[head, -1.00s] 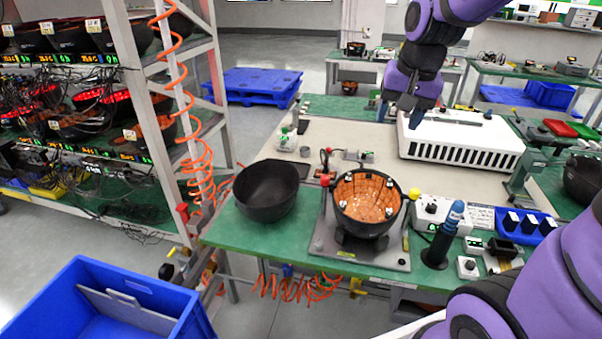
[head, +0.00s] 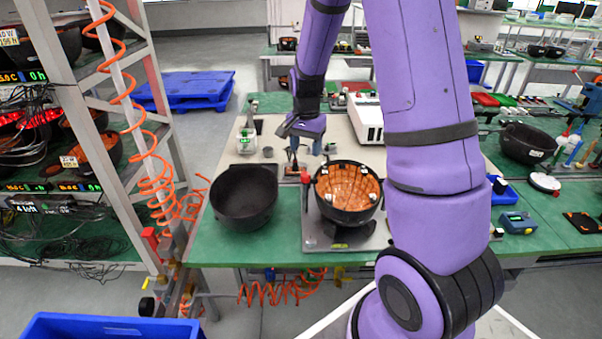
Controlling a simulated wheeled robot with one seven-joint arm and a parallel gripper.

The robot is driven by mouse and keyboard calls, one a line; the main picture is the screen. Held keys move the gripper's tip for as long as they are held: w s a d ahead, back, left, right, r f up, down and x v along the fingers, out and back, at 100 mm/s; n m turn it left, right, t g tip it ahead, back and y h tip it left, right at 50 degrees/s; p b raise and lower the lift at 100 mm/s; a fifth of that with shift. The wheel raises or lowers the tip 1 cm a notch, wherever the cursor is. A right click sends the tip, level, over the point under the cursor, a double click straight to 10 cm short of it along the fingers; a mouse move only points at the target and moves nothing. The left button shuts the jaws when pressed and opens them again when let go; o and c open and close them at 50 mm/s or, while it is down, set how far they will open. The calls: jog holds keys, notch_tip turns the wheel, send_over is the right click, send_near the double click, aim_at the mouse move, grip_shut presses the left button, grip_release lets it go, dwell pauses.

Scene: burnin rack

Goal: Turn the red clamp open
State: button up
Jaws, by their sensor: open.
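The red clamp (head: 305,180) is at the left rim of a fixture plate (head: 318,238), beside a black bowl with an orange inner lining (head: 347,190). Its red part stands roughly upright by the bowl's rim; its exact turn is hard to read. My gripper (head: 301,141) is open and empty, pointing down behind and above the clamp in the picture. It appears apart from the clamp. My arm covers the right part of the fixture, so any clamp there is hidden.
An empty black bowl (head: 244,196) stands left of the fixture on the green bench. A rack with a coiled orange hose (head: 150,150) is at left. A white vented box (head: 366,115) stands behind. A blue crate (head: 110,328) is at lower left.

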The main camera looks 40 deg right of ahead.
aim_at(306, 174)
notch_tip(306, 174, down, 9)
jog(key=shift+f, duration=0.1)
dwell(0.3)
jog(key=c, duration=0.9)
jog(key=shift+c, duration=0.2)
